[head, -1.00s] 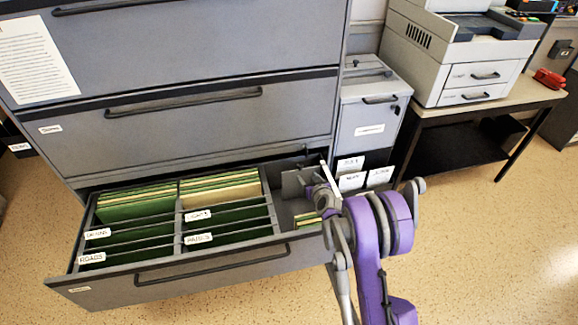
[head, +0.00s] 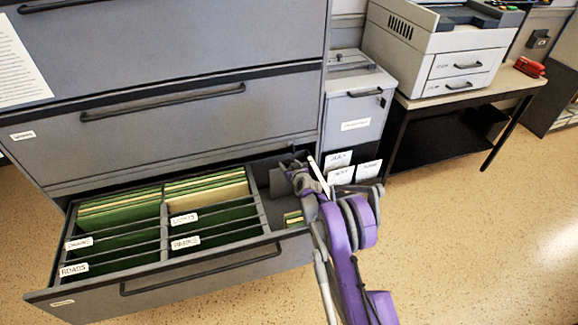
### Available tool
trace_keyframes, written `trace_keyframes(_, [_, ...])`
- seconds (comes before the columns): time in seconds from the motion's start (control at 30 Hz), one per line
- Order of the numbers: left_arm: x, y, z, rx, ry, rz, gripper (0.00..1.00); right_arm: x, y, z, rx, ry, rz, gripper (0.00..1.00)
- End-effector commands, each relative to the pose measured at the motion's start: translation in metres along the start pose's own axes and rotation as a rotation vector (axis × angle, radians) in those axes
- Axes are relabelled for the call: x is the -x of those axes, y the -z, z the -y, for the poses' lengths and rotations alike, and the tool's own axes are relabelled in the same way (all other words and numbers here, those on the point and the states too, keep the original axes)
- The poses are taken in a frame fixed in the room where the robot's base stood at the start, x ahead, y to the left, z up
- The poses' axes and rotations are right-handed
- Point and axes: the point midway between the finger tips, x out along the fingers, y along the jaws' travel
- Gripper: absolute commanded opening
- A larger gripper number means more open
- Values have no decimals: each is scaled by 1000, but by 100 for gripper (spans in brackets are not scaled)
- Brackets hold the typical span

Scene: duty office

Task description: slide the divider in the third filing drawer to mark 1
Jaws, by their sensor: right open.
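The third filing drawer (head: 200,268) is pulled open at the bottom of the grey cabinet. Its left and middle columns hold green and cream folders behind labelled dividers. The right column has a grey divider plate (head: 277,183) toward the back and a few folders (head: 293,218) at the front. My right gripper (head: 287,168) is over this right column, close to the divider plate and the drawer's right side. It is open; the arm and wrist partly cover the column, and I cannot tell whether the fingers touch the plate. The marks cannot be made out. My left gripper is not in view.
Closed drawers (head: 165,120) with bar handles rise above the open one. A small grey cabinet (head: 355,110) and white label cards (head: 340,160) stand to the right. A printer (head: 440,50) sits on a dark-legged table (head: 480,98). The speckled floor at right is clear.

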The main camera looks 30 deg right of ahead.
Motion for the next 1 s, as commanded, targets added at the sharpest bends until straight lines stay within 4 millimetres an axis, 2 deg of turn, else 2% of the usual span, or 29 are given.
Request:
trace_keyframes(0.2, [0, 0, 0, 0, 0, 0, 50, 0, 0, 0, 0, 0, 0, 64])
trace_keyframes(0.23, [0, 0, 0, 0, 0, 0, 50, 0, 0, 0, 0, 0, 0, 60])
trace_keyframes(0.57, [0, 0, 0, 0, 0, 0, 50, 0, 0, 0, 0, 0, 0, 1])
trace_keyframes(1.0, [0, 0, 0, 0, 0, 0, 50, 0, 0, 0, 0, 0, 0, 0])
